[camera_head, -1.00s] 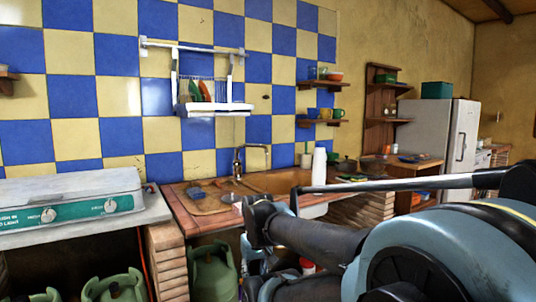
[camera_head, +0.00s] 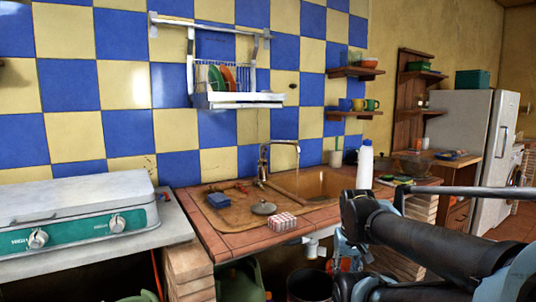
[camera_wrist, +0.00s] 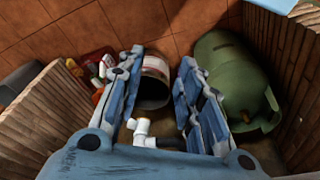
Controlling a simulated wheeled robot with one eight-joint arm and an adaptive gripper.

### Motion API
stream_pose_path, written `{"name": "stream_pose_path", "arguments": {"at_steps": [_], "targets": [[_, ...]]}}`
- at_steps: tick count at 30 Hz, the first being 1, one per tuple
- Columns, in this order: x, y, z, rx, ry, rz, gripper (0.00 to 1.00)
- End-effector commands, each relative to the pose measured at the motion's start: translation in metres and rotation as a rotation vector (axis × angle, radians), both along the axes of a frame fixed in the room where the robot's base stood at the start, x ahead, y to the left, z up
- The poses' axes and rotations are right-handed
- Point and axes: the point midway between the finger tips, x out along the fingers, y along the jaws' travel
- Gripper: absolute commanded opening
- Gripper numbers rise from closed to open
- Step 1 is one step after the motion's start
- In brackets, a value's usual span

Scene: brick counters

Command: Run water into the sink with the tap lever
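The metal tap (camera_head: 264,166) stands at the back of the sink, with its spout reaching right over the basin. Its lever is too small to make out clearly.
A blue sponge (camera_head: 218,200), a round lid (camera_head: 263,208) and a checked box (camera_head: 283,222) lie left of the basin. A white bottle (camera_head: 365,166) stands at its right. A stove (camera_head: 75,212) is at left. Below are a green gas bottle (camera_wrist: 235,82) and a bucket (camera_wrist: 155,75).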

Motion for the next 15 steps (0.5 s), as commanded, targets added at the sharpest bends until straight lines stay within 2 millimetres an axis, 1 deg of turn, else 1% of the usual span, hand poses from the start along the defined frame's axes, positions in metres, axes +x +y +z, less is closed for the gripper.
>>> {"name": "stream_pose_path", "arguments": {"at_steps": [3,4,5,7,8,11,12,14,15], "targets": [[0.0,0.0,0.0,0.0,-0.001,0.0,0.33],[-0.005,0.0,0.005,0.0,-0.011,0.0,0.33],[-0.005,0.001,0.008,0.0,-0.016,0.001,0.33],[0.003,0.002,0.018,0.0,-0.03,0.002,0.33],[0.009,0.003,0.024,0.0,-0.037,0.002,0.33],[0.039,0.005,0.054,0.002,-0.076,-0.001,0.33],[0.054,0.008,0.069,0.004,-0.097,0.0,0.33],[0.077,0.014,0.092,0.008,-0.131,-0.001,0.33],[0.093,0.019,0.108,0.013,-0.153,0.0,0.33]]}}
